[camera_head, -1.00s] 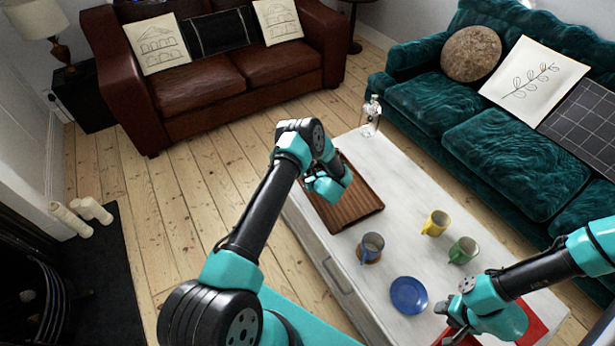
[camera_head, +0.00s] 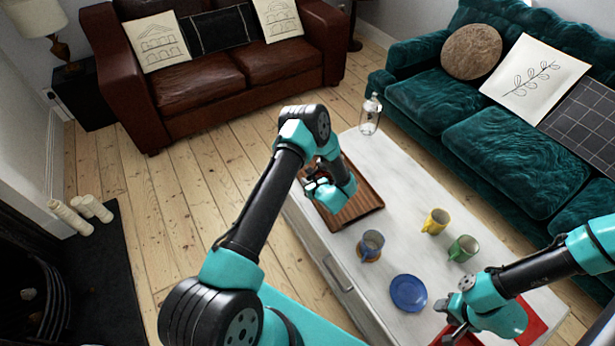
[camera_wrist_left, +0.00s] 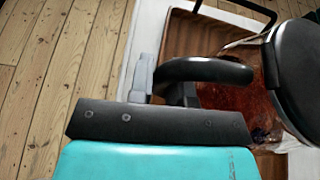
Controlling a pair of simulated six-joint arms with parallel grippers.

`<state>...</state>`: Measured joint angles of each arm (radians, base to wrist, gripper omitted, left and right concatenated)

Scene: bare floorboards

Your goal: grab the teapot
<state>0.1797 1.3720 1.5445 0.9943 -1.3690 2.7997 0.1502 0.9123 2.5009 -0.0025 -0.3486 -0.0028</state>
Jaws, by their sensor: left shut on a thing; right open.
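The teapot (camera_wrist_left: 235,95) has a clear body with reddish-brown liquid, a black lid and a black handle, and shows at the right of the left wrist view. My left gripper (camera_wrist_left: 163,85) is shut on the black handle (camera_wrist_left: 205,69). In the head view my left gripper (camera_head: 314,187) is over the wooden tray (camera_head: 362,208), and I cannot clearly make out the teapot there. Whether the teapot touches the tray is unclear. My right gripper (camera_head: 453,335) is open at the near end of the table, by a red tray (camera_head: 532,318).
On the white table (camera_head: 335,240) stand a blue-grey mug (camera_head: 371,245), a yellow mug (camera_head: 435,222), a green mug (camera_head: 463,248), a blue plate (camera_head: 408,293) and a clear bottle (camera_head: 371,115). A green sofa (camera_head: 440,105) borders the table's right side. Floorboards are clear at left.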

